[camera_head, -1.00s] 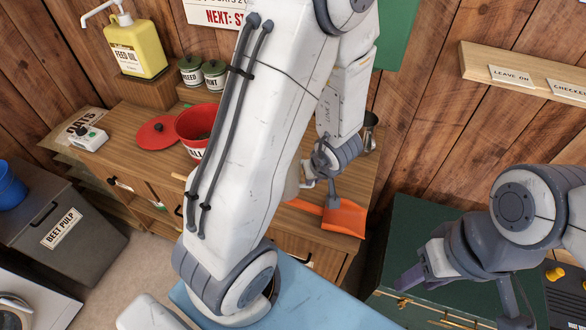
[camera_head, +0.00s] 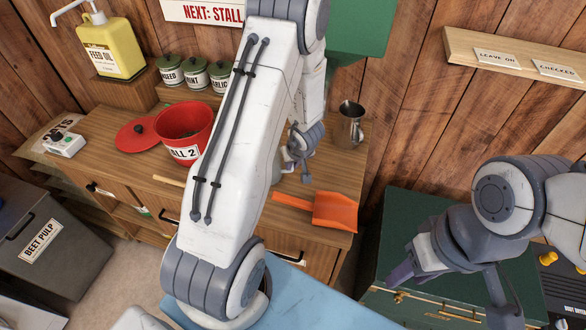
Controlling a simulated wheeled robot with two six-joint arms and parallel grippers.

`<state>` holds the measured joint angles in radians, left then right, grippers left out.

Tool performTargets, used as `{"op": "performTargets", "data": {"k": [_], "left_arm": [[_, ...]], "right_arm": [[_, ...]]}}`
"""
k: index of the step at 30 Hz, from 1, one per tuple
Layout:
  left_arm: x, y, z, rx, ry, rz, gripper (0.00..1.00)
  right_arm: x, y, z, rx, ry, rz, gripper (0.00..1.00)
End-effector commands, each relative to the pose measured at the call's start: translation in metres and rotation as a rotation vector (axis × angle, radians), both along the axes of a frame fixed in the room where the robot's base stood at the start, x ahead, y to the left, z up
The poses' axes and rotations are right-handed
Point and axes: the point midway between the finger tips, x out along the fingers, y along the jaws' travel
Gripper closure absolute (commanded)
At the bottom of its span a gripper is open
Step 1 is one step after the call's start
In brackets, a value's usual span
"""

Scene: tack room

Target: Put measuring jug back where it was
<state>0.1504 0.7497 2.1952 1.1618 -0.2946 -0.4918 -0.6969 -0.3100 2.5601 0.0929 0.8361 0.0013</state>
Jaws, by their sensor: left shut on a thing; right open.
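My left gripper (camera_head: 299,170) is low over the right part of the wooden cabinet top, partly hidden by my own arm. It is shut on a pale thing (camera_head: 277,172), of which only a sliver shows beside the arm; I cannot tell its full shape or whether it touches the top. A steel jug with a handle (camera_head: 349,127) stands upright at the cabinet's back right, apart from the gripper. My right gripper (camera_head: 402,272) is open and empty at the lower right, over the green chest (camera_head: 400,215).
An orange scoop (camera_head: 335,210) lies at the cabinet's front edge, just right of my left gripper. A red bucket (camera_head: 183,125), a red lid (camera_head: 136,134) and small lidded jars (camera_head: 195,73) stand further left. A yellow feed oil can (camera_head: 112,48) is at the back left.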

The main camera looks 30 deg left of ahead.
Motion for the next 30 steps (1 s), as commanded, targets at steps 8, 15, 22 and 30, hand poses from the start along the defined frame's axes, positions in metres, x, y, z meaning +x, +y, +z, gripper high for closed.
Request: {"op": "performTargets", "data": {"k": [8,15,22,30], "left_arm": [[0.000,0.000,-0.004,0.001,-0.002,0.001,1.00],[0.000,0.000,-0.007,0.000,-0.001,0.001,0.59],[0.000,0.000,-0.007,0.000,-0.001,0.001,0.56],[-0.002,-0.004,0.012,0.002,-0.004,0.000,0.56]], "right_arm": [[0.000,0.000,-0.002,0.000,0.000,0.000,0.56],[0.000,0.000,-0.004,0.000,0.000,0.000,0.56],[0.000,0.000,-0.004,0.000,0.000,0.000,0.56],[0.000,0.000,0.006,0.000,0.000,0.000,0.56]]}}
